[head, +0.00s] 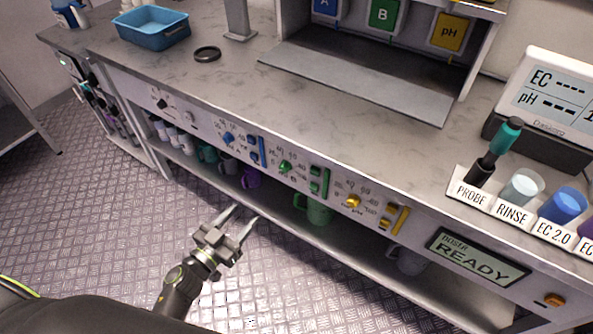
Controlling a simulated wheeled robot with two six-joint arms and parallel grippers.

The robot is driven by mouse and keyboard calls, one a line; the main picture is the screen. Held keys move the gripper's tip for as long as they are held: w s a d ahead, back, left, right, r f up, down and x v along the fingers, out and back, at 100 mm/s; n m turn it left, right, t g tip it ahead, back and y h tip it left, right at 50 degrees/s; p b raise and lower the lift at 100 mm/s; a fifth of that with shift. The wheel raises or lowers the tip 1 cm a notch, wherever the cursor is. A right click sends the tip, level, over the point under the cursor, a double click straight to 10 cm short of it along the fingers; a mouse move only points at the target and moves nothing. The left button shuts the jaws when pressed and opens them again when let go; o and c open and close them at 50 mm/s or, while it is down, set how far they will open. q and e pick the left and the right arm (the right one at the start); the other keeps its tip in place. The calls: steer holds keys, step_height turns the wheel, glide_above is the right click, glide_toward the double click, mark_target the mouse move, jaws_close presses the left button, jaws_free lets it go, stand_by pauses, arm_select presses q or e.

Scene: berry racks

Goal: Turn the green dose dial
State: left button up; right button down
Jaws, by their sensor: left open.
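The green dose dial (285,167) is a small green knob on the front panel (212,122) of the bench, with printed scale numbers around it. A green handle-like part (319,182) is just to its right. My left gripper (240,223) is open and empty, in front of and below the panel, with its fingers pointing up toward the bench. It is apart from the dial. My right gripper is not in view.
A blue dial (228,138) and a yellow dial (353,201) flank the green one. Several mugs, one green (319,211), stand on the shelf below. The display (472,259) reads READY. Labelled cups and a probe (497,151) stand at right.

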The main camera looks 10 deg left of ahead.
mark_target(282, 170)
arm_select(q)
steer(key=b+x, duration=0.1)
steer(key=x, duration=1.6)
steer(key=shift+w, duration=0.1)
steer(key=c, duration=1)
steer(key=shift+o, duration=0.2)
